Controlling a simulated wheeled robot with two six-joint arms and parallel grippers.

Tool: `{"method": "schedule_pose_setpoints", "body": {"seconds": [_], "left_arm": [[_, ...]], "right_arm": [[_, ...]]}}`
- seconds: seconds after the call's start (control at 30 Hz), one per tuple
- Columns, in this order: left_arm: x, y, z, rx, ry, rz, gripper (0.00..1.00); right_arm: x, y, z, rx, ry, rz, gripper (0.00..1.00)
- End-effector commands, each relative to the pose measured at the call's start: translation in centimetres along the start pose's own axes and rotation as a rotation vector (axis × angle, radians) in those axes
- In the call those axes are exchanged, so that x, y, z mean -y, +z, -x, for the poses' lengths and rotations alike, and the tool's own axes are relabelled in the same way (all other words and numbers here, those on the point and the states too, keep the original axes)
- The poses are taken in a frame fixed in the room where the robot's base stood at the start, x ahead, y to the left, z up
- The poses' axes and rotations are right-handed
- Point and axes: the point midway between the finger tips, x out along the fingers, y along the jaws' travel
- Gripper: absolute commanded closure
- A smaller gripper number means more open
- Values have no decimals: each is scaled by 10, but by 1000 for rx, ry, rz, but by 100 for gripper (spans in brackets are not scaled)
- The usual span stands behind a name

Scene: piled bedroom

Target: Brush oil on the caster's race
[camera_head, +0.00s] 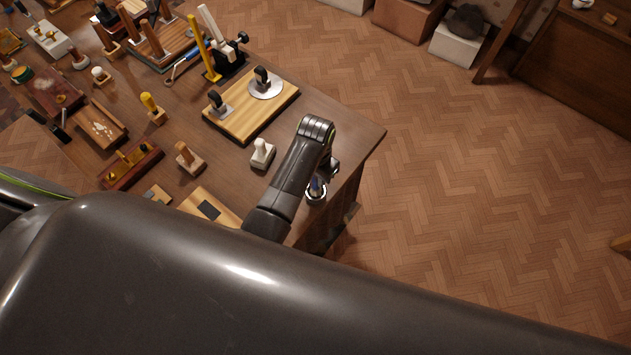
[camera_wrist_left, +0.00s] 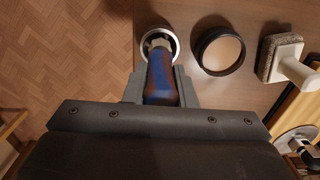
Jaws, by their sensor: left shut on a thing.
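My left gripper (camera_wrist_left: 160,92) is shut on the blue and brown handle of a brush (camera_wrist_left: 161,82). The brush points into a round metal-rimmed cup (camera_wrist_left: 145,34) near the table edge; whether its tip touches the inside is hidden. In the head view the blue handle (camera_head: 317,184) shows above that cup (camera_head: 315,199), and my arm hides most of the gripper. On a light wooden board (camera_head: 253,119) stand a silver disc (camera_head: 272,91) with a dark upright part and a smaller plate with a dark part; which is the caster I cannot tell. My right gripper is not in view.
A dark round dish (camera_wrist_left: 219,50) with a pale inside is right of the cup. Beside it stands a white-handled block (camera_wrist_left: 285,57), also in the head view (camera_head: 262,154). Many tools crowd the table's left side. Herringbone floor lies beyond the table edge.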

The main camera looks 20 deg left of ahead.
Motion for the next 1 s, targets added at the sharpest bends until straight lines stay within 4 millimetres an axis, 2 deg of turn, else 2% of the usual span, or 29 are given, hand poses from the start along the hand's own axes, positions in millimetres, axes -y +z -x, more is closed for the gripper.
{"method": "schedule_pose_setpoints", "body": {"seconds": [0.6,1.0], "left_arm": [[0,0,48,-2,0,0,100],[0,0,51,0,0,0,100]], "right_arm": [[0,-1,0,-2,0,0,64],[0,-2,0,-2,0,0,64]]}}
